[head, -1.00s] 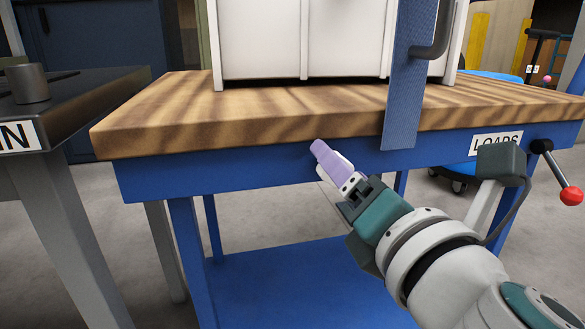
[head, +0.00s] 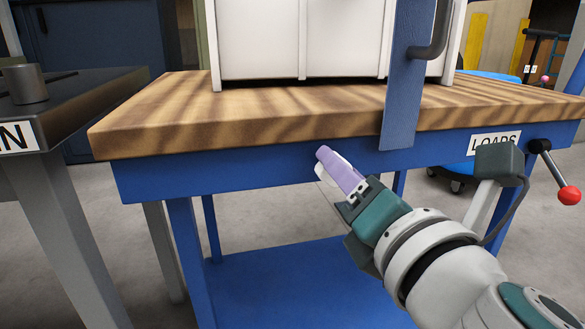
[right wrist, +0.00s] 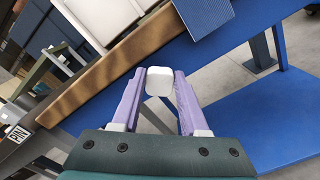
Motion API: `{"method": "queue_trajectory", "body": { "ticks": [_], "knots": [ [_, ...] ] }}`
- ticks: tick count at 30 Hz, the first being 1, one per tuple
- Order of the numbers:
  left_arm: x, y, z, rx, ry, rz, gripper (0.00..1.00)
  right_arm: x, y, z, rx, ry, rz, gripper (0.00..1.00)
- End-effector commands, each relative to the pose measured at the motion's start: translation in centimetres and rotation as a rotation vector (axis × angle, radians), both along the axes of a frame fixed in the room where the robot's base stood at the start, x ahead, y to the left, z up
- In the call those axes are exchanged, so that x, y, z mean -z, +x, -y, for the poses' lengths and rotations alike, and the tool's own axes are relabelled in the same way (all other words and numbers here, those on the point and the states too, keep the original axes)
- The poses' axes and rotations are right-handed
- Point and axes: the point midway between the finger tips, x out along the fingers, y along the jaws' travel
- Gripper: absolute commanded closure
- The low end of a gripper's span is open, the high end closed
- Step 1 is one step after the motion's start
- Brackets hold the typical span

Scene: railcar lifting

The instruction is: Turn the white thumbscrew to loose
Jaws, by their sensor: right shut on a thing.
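The white thumbscrew (right wrist: 159,81) shows in the right wrist view as a small white block with rounded corners, against the blue front of the workbench. My right gripper (right wrist: 160,85) has its two purple fingers on either side of it and is shut on it. In the head view my right gripper (head: 326,158) reaches up from the lower right to the blue rail under the wooden top. My left gripper is in neither view.
The workbench's wooden top (head: 250,121) carries a large white box (head: 262,40). A blue strip (head: 402,90) hangs over the bench's front edge. A lever with a red ball (head: 569,195) sticks out at the right. A grey table (head: 80,105) stands at the left.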

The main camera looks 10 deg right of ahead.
Motion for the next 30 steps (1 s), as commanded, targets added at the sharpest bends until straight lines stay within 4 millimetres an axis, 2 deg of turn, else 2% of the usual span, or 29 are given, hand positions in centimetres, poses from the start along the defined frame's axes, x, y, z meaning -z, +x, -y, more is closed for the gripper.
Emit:
{"method": "queue_trajectory", "body": {
  "ticks": [11, 30],
  "knots": [
    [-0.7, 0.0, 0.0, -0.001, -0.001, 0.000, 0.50, -0.2, 0.0, -0.1, -0.001, -0.118, 0.003, 1.00],
    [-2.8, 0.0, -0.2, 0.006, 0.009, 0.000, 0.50, -0.3, 0.0, -0.5, -0.001, -0.697, 0.023, 1.00]
  ]
}}
